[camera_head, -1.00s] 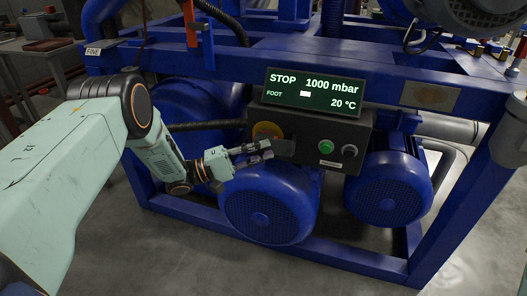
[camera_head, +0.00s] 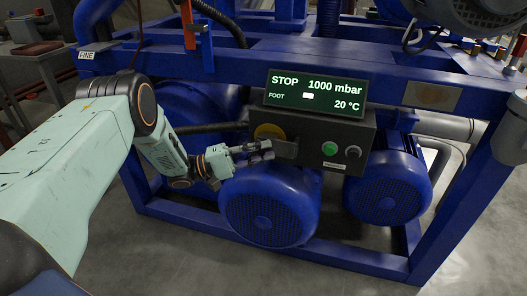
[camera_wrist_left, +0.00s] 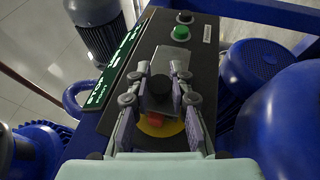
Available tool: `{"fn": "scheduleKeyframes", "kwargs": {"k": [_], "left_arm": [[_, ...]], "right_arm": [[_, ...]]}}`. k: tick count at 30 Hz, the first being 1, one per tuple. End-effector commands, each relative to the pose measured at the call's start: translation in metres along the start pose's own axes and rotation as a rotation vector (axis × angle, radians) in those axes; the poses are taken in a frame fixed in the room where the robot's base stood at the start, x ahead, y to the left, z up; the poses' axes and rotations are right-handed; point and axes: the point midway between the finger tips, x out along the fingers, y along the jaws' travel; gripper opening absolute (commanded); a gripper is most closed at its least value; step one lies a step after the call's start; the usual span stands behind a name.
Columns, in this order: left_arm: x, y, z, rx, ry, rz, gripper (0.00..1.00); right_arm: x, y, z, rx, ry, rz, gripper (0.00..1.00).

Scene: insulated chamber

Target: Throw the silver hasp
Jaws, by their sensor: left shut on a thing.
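The silver hasp (camera_head: 287,150) shows as a small grey plate on the front of the dark control box, beside a yellow disc (camera_head: 268,131). My left gripper (camera_head: 269,150) reaches in from the left with its fingertips at the plate's left end, shut on it. In the left wrist view the gripper's fingers (camera_wrist_left: 164,78) flank a black round knob (camera_wrist_left: 159,88) with a red part (camera_wrist_left: 155,119) over the yellow disc (camera_wrist_left: 160,128). The hasp's outline is hard to make out between the fingers there. My right gripper is not in view.
The box carries a green button (camera_head: 330,149), a black button (camera_head: 353,152) and a lit display (camera_head: 315,93) reading STOP. Blue motors (camera_head: 269,204) lie close below. A blue frame beam (camera_head: 230,62) runs above. Open floor lies in front.

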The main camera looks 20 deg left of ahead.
Motion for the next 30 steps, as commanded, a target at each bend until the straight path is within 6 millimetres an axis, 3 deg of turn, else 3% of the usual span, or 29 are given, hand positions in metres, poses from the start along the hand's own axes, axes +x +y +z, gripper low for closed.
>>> {"fn": "scheduleKeyframes", "kwargs": {"k": [12, 13, 21, 30], "left_arm": [[-0.0008, 0.0014, -0.0004, 0.003, -0.002, 0.001, 0.00], [-0.0008, 0.0014, -0.0004, 0.003, -0.003, 0.001, 0.21], [-0.0004, 0.0011, -0.0008, 0.002, -0.005, 0.001, 0.44], [-0.0012, 0.0008, -0.0008, 0.001, -0.004, 0.000, 0.45]], "right_arm": [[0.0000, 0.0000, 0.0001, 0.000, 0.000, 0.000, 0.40], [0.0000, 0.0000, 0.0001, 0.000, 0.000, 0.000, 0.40], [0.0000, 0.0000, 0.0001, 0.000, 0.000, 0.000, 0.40], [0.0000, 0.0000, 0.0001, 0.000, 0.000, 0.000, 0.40]]}}
